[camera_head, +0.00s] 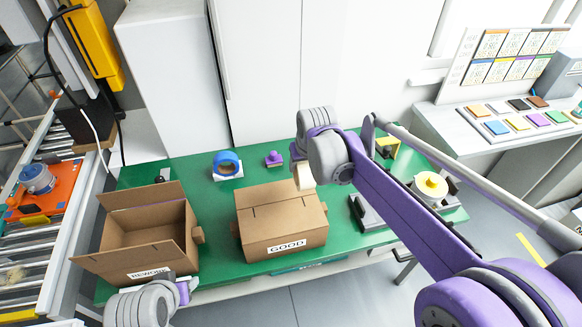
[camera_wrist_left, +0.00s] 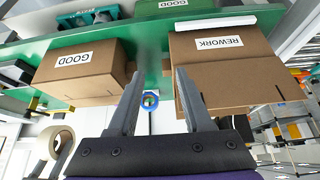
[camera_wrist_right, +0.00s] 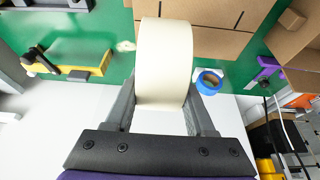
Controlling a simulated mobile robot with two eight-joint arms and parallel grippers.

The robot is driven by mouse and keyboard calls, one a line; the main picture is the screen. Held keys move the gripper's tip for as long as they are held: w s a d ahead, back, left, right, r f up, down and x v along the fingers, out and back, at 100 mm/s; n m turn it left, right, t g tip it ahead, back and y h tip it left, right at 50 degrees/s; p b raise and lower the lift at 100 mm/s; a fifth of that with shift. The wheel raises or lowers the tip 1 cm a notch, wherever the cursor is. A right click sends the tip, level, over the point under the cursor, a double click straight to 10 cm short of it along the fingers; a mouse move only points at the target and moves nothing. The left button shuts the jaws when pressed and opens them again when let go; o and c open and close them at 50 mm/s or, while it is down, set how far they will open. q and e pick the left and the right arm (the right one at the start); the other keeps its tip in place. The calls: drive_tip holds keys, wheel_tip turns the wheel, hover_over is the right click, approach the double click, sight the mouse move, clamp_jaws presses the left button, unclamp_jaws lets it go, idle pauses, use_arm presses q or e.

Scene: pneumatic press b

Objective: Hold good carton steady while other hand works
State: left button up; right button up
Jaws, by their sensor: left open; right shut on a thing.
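The good carton (camera_head: 282,225) stands on the green table with its top flaps folded shut and a GOOD label on its front. It also shows in the left wrist view (camera_wrist_left: 80,78). My right gripper (camera_wrist_right: 162,105) is shut on a cream tape roll (camera_wrist_right: 165,60), held at the carton's back right in the head view (camera_head: 303,176); whether the roll touches the carton I cannot tell.
The open rework carton (camera_head: 150,230) stands left of the good carton. A blue tape roll (camera_head: 227,163) and a purple stamp-like piece (camera_head: 273,159) lie behind. A yellow round piece (camera_head: 430,184) is at the right, and a conveyor (camera_head: 40,240) at the far left.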

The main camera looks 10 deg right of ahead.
use_arm(q)
drive_tip(key=shift+w, duration=0.1)
drive_tip(key=shift+o, duration=2.1)
drive_tip(key=shift+w+r, duration=0.15)
drive_tip(key=shift+r, duration=0.1)
drive_tip(key=w+d+r+g+h, duration=0.1)
drive_tip(key=w+d+r, duration=0.1)
drive_tip(key=w+r, duration=0.35)
drive_tip(key=n+g+h, duration=0.1)
drive_tip(key=g+h, duration=0.3)
hover_over(236, 194)
drive_tip(key=a, duration=0.6)
wheel_tip(236, 194, down, 6)
drive_tip(key=r, duration=0.1)
drive_tip(key=x, duration=0.8)
drive_tip(key=s+x, duration=0.1)
drive_tip(key=x, duration=0.3)
drive_tip(key=shift+s+d, duration=0.1)
drive_tip(key=shift+c, duration=0.3)
